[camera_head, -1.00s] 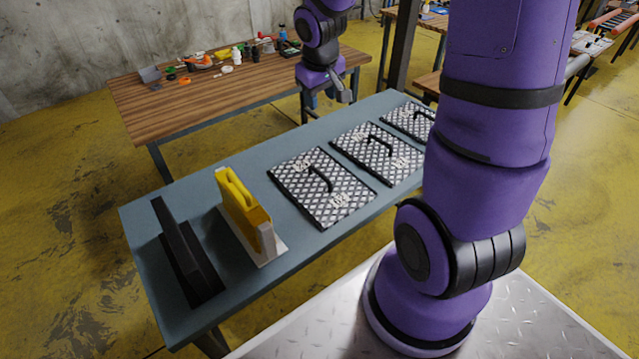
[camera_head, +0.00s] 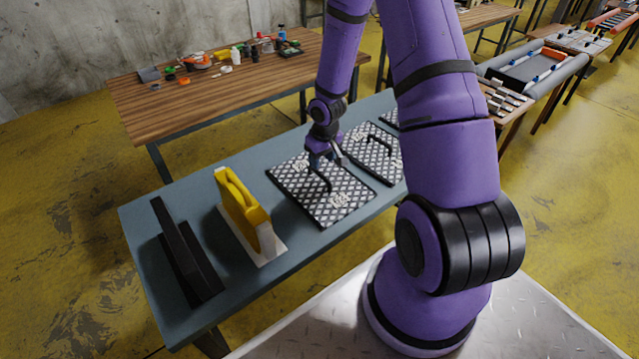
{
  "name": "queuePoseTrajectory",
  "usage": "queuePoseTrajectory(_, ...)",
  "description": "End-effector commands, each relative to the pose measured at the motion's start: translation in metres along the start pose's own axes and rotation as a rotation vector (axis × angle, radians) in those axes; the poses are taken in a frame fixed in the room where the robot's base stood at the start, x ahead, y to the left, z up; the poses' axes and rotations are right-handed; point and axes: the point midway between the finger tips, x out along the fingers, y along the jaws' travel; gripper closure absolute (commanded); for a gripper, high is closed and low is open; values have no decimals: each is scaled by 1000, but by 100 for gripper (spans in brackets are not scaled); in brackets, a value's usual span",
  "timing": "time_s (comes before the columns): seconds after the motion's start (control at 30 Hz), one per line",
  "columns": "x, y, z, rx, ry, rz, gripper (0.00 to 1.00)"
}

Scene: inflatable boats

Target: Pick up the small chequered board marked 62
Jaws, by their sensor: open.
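Three black-edged chequered boards with black handles lie flat in a row on the blue-grey table (camera_head: 235,285). The left board (camera_head: 347,197) is the most visible; it has light number marks too small to read for sure. The middle board (camera_head: 373,158) is partly hidden by my arm, and the far board (camera_head: 392,118) is mostly hidden. I cannot tell which is marked 62. My gripper (camera_head: 326,166) is open and points down over the left board, at its handle (camera_head: 326,183). I cannot tell whether the fingers touch or straddle the handle.
A yellow tool on a pale base (camera_head: 243,212) and a black upright stand (camera_head: 186,250) are on the table's left part. A wooden table (camera_head: 215,90) with small items stands behind. Other tables with loose parts are at the back right.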

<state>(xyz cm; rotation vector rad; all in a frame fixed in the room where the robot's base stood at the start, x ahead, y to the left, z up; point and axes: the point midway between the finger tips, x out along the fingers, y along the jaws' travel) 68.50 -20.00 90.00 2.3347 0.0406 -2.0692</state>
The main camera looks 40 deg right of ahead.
Motion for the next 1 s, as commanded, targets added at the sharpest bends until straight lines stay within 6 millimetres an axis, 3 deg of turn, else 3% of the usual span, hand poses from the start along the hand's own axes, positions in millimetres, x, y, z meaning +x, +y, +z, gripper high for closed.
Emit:
queuePoseTrajectory(0.37,29,-1,0,-2,-2,0,53)
queuePoseTrajectory(0.7,68,-1,-1,-1,-1,0,53)
queuePoseTrajectory(1.0,72,0,-2,0,0,1,53)
